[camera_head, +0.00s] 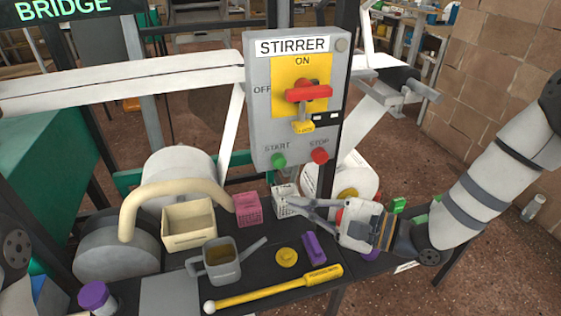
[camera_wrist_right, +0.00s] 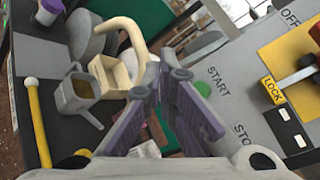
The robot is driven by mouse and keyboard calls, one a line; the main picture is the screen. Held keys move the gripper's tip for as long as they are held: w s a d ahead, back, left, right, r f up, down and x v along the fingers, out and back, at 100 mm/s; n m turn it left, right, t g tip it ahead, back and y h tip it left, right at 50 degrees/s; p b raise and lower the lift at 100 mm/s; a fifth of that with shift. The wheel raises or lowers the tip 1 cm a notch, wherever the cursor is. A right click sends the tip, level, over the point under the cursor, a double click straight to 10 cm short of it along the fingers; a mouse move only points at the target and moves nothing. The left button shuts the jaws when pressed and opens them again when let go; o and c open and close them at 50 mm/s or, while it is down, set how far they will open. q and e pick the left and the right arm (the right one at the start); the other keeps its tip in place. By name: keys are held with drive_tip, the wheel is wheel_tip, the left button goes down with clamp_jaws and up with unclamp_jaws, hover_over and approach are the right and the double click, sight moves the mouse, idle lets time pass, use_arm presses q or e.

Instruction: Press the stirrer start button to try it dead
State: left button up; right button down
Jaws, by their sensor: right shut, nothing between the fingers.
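The grey STIRRER box (camera_head: 258,100) carries a red switch handle (camera_head: 309,91) lying horizontally, level with OFF. A yellow LOCK tab (camera_head: 303,127) sits below it; it also shows in the right wrist view (camera_wrist_right: 272,90). The green START button (camera_head: 279,160) is at the lower left of the box, the red STOP button (camera_head: 319,155) to its right. My right gripper (camera_head: 281,201) is shut and empty, its tips below the START button and apart from it. My left gripper is not in view.
The black bench holds a cream box (camera_head: 188,240), a pink basket (camera_head: 247,208), a grey jug (camera_head: 222,272), a yellow-handled tool (camera_head: 290,289) and a purple block (camera_head: 314,248). A white box (camera_head: 284,190) stands by my right fingertips. A cream curved handle (camera_head: 175,188) arches at left.

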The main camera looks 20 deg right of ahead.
sight(279, 162)
drive_tip(key=shift+r, duration=0.2)
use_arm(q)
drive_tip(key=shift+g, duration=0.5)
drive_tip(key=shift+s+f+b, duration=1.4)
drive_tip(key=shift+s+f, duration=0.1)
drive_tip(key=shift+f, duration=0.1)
use_arm(e)
drive_tip(key=w, duration=0.8)
drive_tip(key=shift+w, duration=0.4)
drive_tip(key=shift+a, duration=0.1)
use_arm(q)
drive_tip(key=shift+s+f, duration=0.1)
use_arm(e)
drive_tip(key=shift+w, duration=0.4)
